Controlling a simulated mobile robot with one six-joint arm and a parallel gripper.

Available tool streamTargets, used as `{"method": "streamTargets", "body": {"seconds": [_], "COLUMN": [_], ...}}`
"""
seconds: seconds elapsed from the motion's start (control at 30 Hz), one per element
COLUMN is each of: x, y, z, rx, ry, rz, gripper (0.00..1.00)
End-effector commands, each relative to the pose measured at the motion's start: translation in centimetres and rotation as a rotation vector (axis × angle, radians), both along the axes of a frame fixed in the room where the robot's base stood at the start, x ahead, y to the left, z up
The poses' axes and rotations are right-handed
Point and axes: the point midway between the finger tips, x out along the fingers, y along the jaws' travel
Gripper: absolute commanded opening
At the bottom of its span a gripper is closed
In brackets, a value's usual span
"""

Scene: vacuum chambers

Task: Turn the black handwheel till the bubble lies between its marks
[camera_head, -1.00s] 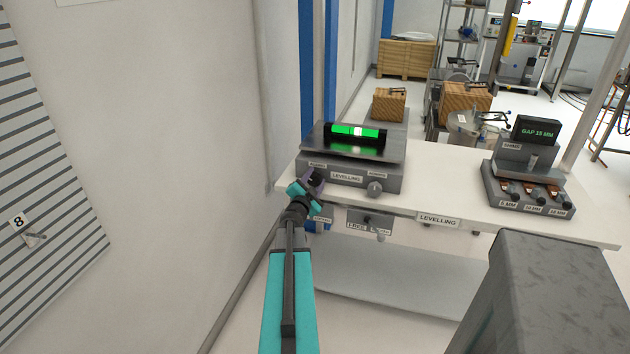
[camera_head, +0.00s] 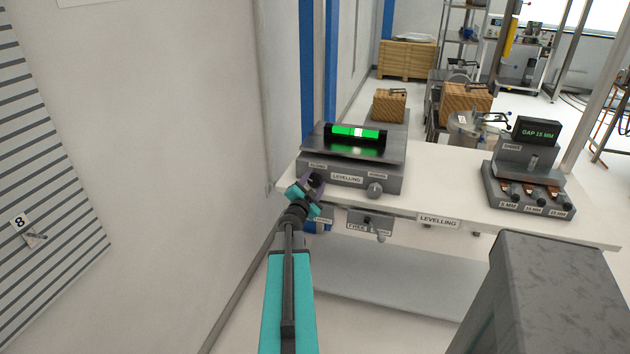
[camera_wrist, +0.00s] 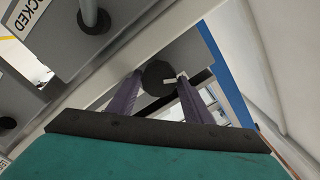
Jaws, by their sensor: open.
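The spirit level (camera_head: 355,134) glows green on top of the grey levelling stand (camera_head: 345,178). Its pale bubble (camera_head: 358,132) lies near the middle of the tube; the marks are too small to judge it against. The black handwheel (camera_wrist: 158,76) shows in the wrist view at the end of the stand, with a small white mark on it. My gripper (camera_wrist: 160,79) is open, one purple finger on each side of the handwheel. Whether the fingers touch it I cannot tell. In the head view my gripper (camera_head: 312,186) is at the stand's left front corner and mostly hides the handwheel.
A grey knob (camera_head: 375,190) sits on the stand's front right. A lever (camera_head: 381,237) by a lock panel hangs below the table edge. A gauge block with a "GAP 15 MM" display (camera_head: 536,131) stands on the right of the white table (camera_head: 440,185). A wall is close on the left.

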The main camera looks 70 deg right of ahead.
Motion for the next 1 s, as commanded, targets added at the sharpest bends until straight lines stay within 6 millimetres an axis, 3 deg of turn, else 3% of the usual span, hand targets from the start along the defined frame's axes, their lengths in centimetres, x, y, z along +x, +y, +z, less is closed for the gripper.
{"method": "streamTargets", "body": {"seconds": [0.03,0.6,1.0], "x": [0.2,0.4,0.5], "y": [0.8,5.8,7.1], "z": [-1.0,-0.6,-0.2], "rx": [0.018,0.014,0.004], "ry": [-0.006,-0.005,-0.003], "rz": [0.009,0.014,0.011], "gripper": [0.58,0.58,0.58]}}
